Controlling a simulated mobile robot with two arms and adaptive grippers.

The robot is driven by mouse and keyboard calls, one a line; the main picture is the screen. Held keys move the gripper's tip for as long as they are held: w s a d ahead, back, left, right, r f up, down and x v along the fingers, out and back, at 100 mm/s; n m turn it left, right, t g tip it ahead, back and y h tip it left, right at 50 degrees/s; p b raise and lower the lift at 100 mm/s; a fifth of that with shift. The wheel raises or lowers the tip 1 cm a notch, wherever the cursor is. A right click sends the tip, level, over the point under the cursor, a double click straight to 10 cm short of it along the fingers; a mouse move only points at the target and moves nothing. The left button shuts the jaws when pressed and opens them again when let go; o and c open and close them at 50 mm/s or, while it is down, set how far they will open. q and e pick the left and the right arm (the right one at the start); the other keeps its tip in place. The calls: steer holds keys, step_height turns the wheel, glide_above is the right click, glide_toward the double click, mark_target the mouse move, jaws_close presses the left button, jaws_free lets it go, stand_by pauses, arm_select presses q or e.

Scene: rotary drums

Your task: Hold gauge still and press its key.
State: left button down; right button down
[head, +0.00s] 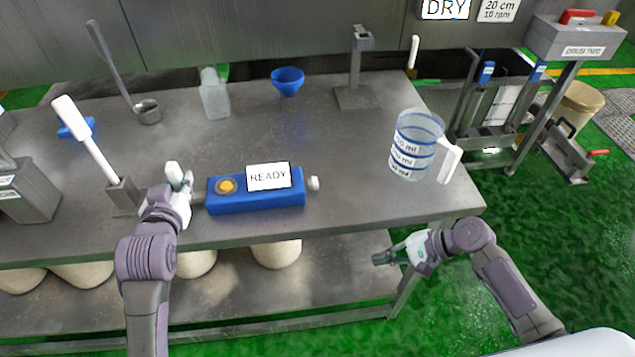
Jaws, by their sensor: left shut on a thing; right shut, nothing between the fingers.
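The gauge (256,201) is a blue box lying near the front edge of the grey table. My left gripper (188,190) is at the gauge's left end, shut on a part there; the fingers hide the exact contact. My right gripper (388,258) is shut and empty, in front of the table edge, below and to the right of the gauge, apart from it.
A clear measuring jug (415,146) stands at the table's right end. A white-handled tool in a stand (92,145) is left of my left gripper. A blue funnel (288,80), a clear bottle (214,95) and a grey stand (358,75) are at the back. The table's middle is clear.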

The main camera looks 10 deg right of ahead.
steer(key=a+r+n, duration=0.1)
steer(key=r, duration=0.4)
steer(key=a+r+n+g+y, duration=0.1)
steer(key=r, duration=0.4)
steer(key=w+a+r+n+y, duration=0.1)
steer(key=r, duration=0.4)
steer(key=shift+a, duration=0.25)
steer(key=n+t+h, duration=0.2)
steer(key=n+t, duration=0.1)
steer(key=t, duration=0.1)
glide_toward(332, 190)
steer(key=w, duration=0.1)
steer(key=w+d+f, duration=0.1)
steer(key=w, duration=0.1)
steer(key=w+d+f, duration=0.1)
steer(key=shift+w+d+f, duration=0.15)
steer(key=shift+d+f, duration=0.05)
steer(key=shift+d, duration=0.05)
steer(key=shift+a, duration=4.4)
steer(key=shift+w+a+f, duration=0.1)
steer(key=shift+a, duration=0.35)
